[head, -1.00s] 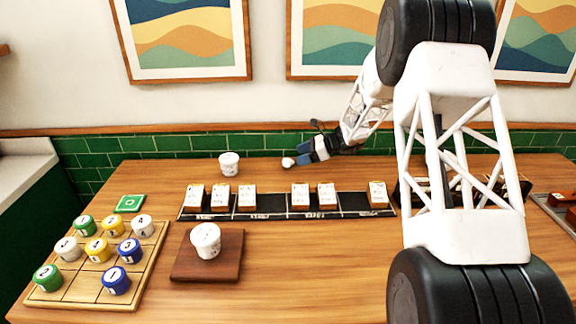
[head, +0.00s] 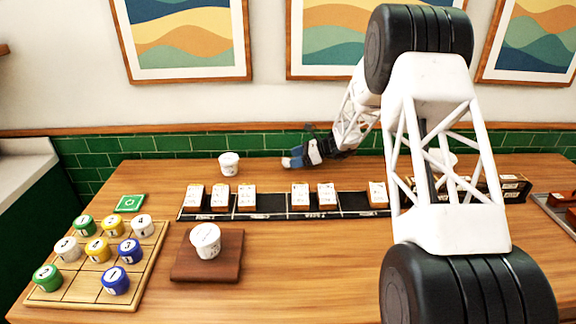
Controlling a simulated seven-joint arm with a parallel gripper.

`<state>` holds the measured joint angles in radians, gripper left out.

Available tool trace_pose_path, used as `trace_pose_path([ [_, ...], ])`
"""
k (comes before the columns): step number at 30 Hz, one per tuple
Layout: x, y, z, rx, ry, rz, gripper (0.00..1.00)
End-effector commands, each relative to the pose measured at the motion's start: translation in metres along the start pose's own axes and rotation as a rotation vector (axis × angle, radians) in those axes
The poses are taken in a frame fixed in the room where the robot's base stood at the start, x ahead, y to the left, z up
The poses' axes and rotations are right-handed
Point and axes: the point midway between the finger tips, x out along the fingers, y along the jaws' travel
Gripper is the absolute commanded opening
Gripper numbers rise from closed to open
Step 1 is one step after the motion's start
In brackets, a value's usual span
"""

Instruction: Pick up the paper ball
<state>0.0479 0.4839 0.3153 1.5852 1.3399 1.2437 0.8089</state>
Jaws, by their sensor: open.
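A small white bit (head: 286,162) shows at the tip of my gripper, near the back of the table. It is probably the paper ball, mostly hidden by the gripper; I cannot tell whether the fingers are around it or only in front of it. My gripper (head: 293,161), dark with blue parts, is open and low over the tabletop, reaching in from the right. The gap between its fingers is too small to make out.
A white cup (head: 229,163) stands left of my gripper. In front lies a long black tray (head: 270,204) with several white-topped blocks. Another cup (head: 206,240) sits on a wooden board (head: 190,268). A game board (head: 70,287) with several coloured pucks is at left.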

Motion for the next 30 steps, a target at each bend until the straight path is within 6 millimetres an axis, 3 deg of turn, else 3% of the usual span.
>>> trace_pose_path([
  [13,0.005,0.0,-0.001,0.0,0.0,0.001,0.7],
  [24,0.043,0.0,-0.002,0.001,0.0,0.001,0.7],
  [30,0.053,-0.001,-0.002,0.0,0.0,0.0,0.7],
])
